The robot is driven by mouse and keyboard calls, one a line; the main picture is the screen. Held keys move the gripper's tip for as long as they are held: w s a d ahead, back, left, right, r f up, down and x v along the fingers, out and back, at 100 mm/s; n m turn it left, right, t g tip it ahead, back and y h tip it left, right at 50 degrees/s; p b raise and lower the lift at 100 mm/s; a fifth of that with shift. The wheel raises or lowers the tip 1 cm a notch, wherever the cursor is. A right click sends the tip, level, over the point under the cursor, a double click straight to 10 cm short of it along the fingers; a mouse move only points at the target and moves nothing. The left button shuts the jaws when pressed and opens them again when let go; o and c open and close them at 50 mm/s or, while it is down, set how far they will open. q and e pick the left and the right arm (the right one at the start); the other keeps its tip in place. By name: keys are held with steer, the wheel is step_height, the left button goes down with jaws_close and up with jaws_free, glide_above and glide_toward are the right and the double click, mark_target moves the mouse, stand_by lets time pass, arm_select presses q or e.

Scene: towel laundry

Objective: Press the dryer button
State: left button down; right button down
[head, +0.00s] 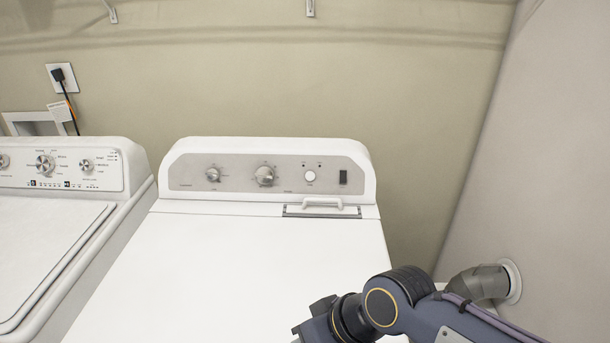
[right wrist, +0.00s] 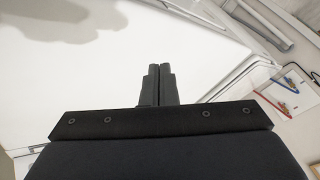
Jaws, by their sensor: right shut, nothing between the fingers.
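The white dryer (head: 240,250) stands in the middle of the head view. Its raised control panel (head: 240,172) carries two silver knobs, a small round white button (head: 310,176) and a dark rectangular switch (head: 343,177) at the right end. My right arm comes in from the lower right of the head view, low over the dryer's front right part; its fingertips are out of that view. In the right wrist view my right gripper (right wrist: 157,70) is shut and empty, with a white surface beyond it. The gripper is well apart from the control panel. My left gripper is not in view.
A white washer (head: 60,215) stands to the left of the dryer. A handle (head: 322,202) sits on the dryer's top just below the panel. A grey vent pipe (head: 478,283) meets the right wall. The space above the dryer top is clear.

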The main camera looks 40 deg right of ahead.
steer(key=w+d+r+n+t+h+b, duration=0.25)
steer(key=w+d+r+t+h, duration=0.3)
steer(key=w+d, duration=0.7)
steer(key=w+d+r+n+t+h+b, duration=0.2)
steer(key=w+d+r+t+h+b, duration=0.3)
steer(key=w+d, duration=0.75)
steer(key=w+d+f+n+g+y+b, duration=0.2)
steer(key=d+f+n+y, duration=0.6)
steer(key=n, duration=0.5)
steer(key=shift+w+d+f+y+b, duration=0.35)
steer(key=shift+d+f+b, duration=0.2)
steer(key=shift+b, duration=0.1)
